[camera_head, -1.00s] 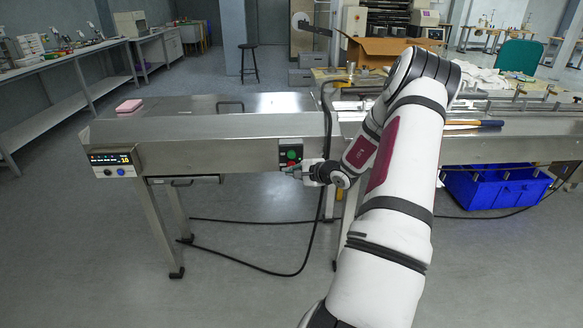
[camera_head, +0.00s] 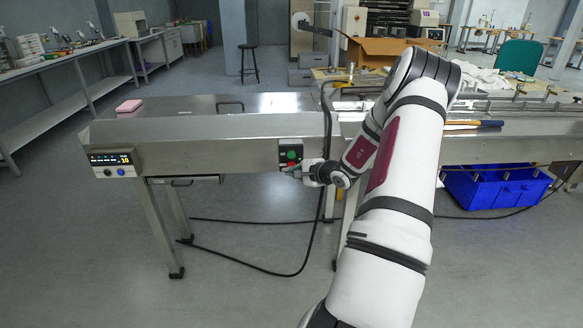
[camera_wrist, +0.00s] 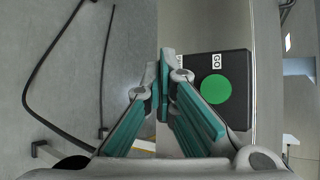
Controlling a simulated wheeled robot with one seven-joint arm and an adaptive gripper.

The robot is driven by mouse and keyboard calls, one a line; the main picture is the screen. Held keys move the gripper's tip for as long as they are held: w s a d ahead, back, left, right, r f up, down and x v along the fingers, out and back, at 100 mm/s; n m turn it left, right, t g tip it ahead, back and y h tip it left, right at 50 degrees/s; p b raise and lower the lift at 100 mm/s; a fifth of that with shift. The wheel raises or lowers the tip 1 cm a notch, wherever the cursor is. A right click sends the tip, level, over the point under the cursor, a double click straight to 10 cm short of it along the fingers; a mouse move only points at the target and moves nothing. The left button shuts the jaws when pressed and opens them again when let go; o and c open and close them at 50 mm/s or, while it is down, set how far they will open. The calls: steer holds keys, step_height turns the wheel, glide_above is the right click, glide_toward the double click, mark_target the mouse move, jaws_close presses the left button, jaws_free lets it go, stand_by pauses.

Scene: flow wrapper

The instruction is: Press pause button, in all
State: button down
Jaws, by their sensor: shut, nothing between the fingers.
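A black button box (camera_head: 285,147) is fixed on the front face of the steel machine (camera_head: 220,155). It carries a round green button (camera_head: 291,154) with a small red spot (camera_head: 291,164) below it. In the wrist view the green button (camera_wrist: 216,89) shows beside the label "GO". My gripper (camera_head: 287,170) is shut and empty, with its tips at the lower part of the box. In the wrist view my gripper's closed tips (camera_wrist: 165,62) lie left of the green button. The fingers cover part of the box there, and no red button shows. I cannot tell whether the tips touch anything.
A small control panel (camera_head: 112,164) with a lit display and knobs is at the machine's left end. A pink block (camera_head: 129,106) lies on top. A black cable (camera_head: 327,125) hangs just right of the box. A blue crate (camera_head: 495,188) stands under the right side.

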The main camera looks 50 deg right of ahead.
steer(key=shift+w+d, duration=0.1)
steer(key=shift+w+d+b, duration=0.2)
steer(key=shift+d+b, duration=0.05)
steer(key=shift+b, duration=0.15)
steer(key=shift+w+d, duration=0.3)
stand_by(0.9)
steer(key=shift+s+b, duration=0.1)
steer(key=shift+b, duration=0.25)
steer(key=shift+s+a+b, duration=0.4)
steer(key=shift+s+a, duration=0.1)
steer(key=shift+a, duration=0.15)
steer(key=s+a+b, duration=0.2)
steer(key=s+a, duration=0.1)
steer(key=shift+s+a, duration=0.15)
steer(key=shift+a, duration=0.25)
stand_by(0.8)
